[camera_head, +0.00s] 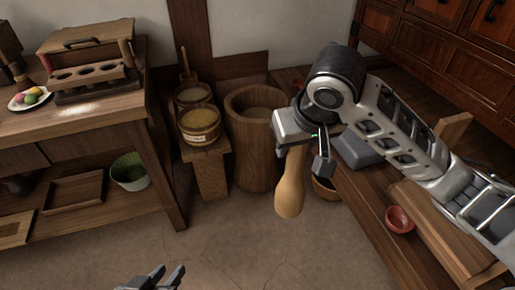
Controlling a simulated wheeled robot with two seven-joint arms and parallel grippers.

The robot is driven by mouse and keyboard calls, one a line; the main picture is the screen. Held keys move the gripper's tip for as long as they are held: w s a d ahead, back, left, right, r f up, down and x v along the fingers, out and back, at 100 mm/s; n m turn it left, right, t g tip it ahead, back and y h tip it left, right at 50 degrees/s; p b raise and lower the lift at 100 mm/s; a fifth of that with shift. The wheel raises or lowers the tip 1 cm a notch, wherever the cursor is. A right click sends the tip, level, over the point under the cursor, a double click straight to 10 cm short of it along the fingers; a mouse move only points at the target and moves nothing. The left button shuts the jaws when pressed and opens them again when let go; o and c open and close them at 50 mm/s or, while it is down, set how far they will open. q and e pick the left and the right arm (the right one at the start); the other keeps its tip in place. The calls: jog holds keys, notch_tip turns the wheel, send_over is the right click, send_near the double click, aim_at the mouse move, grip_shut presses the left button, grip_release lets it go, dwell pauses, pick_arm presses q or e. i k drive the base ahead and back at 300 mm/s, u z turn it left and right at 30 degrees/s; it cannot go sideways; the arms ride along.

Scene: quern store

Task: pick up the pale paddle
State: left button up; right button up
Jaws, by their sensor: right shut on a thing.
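The pale paddle (290,186) is a light tan wooden piece, wider at its lower end. It hangs upright in the air in the middle of the view. My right gripper (308,148) is shut on its upper end, and the jaws hide that end. The paddle hangs in front of the large wooden tub and the low bench. My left gripper (160,279) shows only in part at the bottom edge, low over the floor. Its two fingers are apart with nothing visible between them.
A wooden tub (248,154) and a stool (211,172) with filled buckets stand behind. At left is a table (90,122) with a plate of coloured balls (30,97). At right a bench (368,196) holds a red bowl (399,219). The floor (220,235) is clear.

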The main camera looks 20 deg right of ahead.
aim_at(187, 71)
jog(key=u, duration=0.4)
jog(key=k, duration=0.5)
jog(key=u, duration=0.5)
jog(key=i, duration=0.95)
jog(key=z, duration=1.25)
jog(key=i, duration=0.85)
jog(key=z, duration=0.9)
